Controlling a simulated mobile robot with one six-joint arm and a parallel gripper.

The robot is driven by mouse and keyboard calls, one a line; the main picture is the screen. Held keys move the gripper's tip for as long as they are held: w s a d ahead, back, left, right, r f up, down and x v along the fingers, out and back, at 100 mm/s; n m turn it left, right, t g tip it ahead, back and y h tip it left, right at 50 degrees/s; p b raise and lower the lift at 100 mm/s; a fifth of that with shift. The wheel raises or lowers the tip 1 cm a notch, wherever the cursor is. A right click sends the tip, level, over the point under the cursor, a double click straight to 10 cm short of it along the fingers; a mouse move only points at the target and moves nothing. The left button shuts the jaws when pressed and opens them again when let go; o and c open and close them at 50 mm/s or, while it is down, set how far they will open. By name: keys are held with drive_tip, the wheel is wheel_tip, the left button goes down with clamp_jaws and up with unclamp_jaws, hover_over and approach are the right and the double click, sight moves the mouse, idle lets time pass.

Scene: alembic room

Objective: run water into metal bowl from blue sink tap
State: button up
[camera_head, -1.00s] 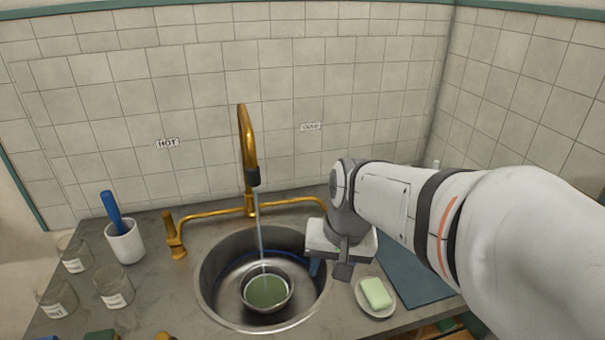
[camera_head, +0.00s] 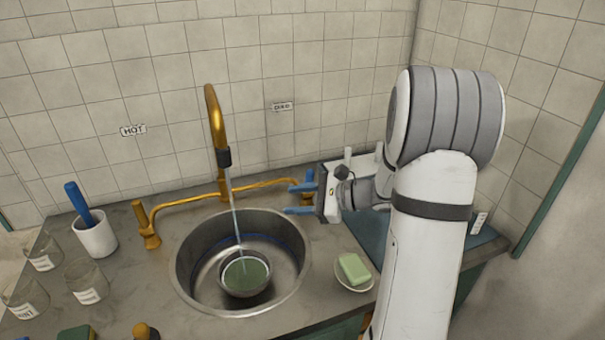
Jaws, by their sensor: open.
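The metal bowl (camera_head: 246,291) sits in the round steel sink (camera_head: 187,262) and holds greenish liquid. The brass tap (camera_head: 215,118) with a black nozzle arches over the sink, and a thin stream of water runs from it into the bowl. The left tap handle (camera_head: 147,226) stands on the counter below the HOT sign (camera_head: 133,130). The handle on the right is mostly hidden by my gripper. My gripper (camera_head: 290,199) is open, its blue fingers pointing left at the right end of the brass pipe. I cannot tell whether they touch it.
A green soap bar (camera_head: 354,268) lies in a dish right of the sink. A white cup (camera_head: 96,238) with a blue-handled tool (camera_head: 77,201) and several labelled glass jars (camera_head: 87,283) stand at left. A second sign (camera_head: 282,107) hangs right of the spout.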

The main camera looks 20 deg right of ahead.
sight(310, 176)
drive_tip(key=w+d+f+m+t+h, duration=0.25)
drive_tip(key=w+d+m+t, duration=0.4)
drive_tip(key=d, duration=0.55)
drive_tip(key=shift+m+t, duration=0.25)
drive_tip(key=shift+m, duration=0.1)
drive_tip(key=x, duration=0.5)
drive_tip(key=p+x, duration=0.1)
drive_tip(key=x, duration=0.1)
drive_tip(key=shift+a+f, duration=0.25)
drive_tip(key=shift+a, duration=0.15)
drive_tip(key=shift+c, duration=0.4)
clamp_jaws()
